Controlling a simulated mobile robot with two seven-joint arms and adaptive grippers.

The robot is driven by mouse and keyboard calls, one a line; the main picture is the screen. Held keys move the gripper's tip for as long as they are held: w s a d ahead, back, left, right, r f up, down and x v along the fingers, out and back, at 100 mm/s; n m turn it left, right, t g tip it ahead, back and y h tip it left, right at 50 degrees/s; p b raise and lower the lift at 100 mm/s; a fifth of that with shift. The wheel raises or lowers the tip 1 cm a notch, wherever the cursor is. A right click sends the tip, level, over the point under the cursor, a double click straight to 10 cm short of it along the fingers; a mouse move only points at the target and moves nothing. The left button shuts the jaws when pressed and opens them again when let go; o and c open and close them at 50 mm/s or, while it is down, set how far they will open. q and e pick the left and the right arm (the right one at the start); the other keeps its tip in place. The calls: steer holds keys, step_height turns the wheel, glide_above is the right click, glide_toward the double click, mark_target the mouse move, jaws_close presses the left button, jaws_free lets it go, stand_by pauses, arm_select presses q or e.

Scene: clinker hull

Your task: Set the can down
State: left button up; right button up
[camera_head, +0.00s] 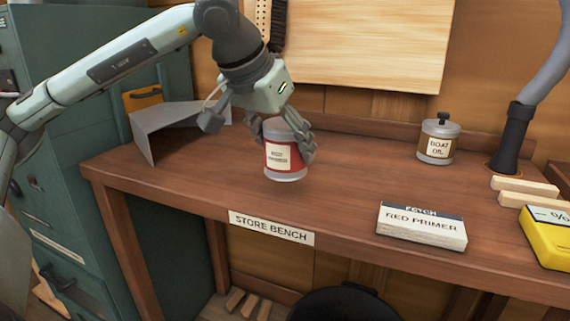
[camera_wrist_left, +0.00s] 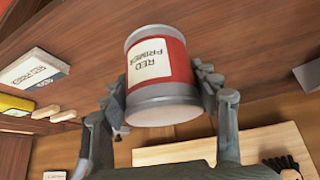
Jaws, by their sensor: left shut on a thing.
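The can (camera_head: 285,158) is grey metal with a red band and a pale label. It is upright at the left part of the wooden store bench (camera_head: 345,190); I cannot tell whether its base touches the top. My left gripper (camera_head: 288,140) is shut on the can, fingers on both sides. In the left wrist view the can (camera_wrist_left: 160,75) sits between the fingers of the left gripper (camera_wrist_left: 163,105), and its label reads "RED PRIMER" upside down. My right gripper is not in view.
A boat oil tin (camera_head: 438,140) stands at the back right. A "RED PRIMER" card block (camera_head: 422,226) lies at the front edge. Wooden strips (camera_head: 525,187), a yellow box (camera_head: 549,238) and a dark hose (camera_head: 512,140) are at right. A grey sheet-metal piece (camera_head: 165,122) is at left. The bench middle is clear.

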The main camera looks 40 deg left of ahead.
mark_target(284, 165)
arm_select(q)
steer(key=shift+f, duration=1.85)
steer(key=shift+f, duration=0.1)
steer(key=shift+f, duration=0.1)
steer(key=o, duration=1.5)
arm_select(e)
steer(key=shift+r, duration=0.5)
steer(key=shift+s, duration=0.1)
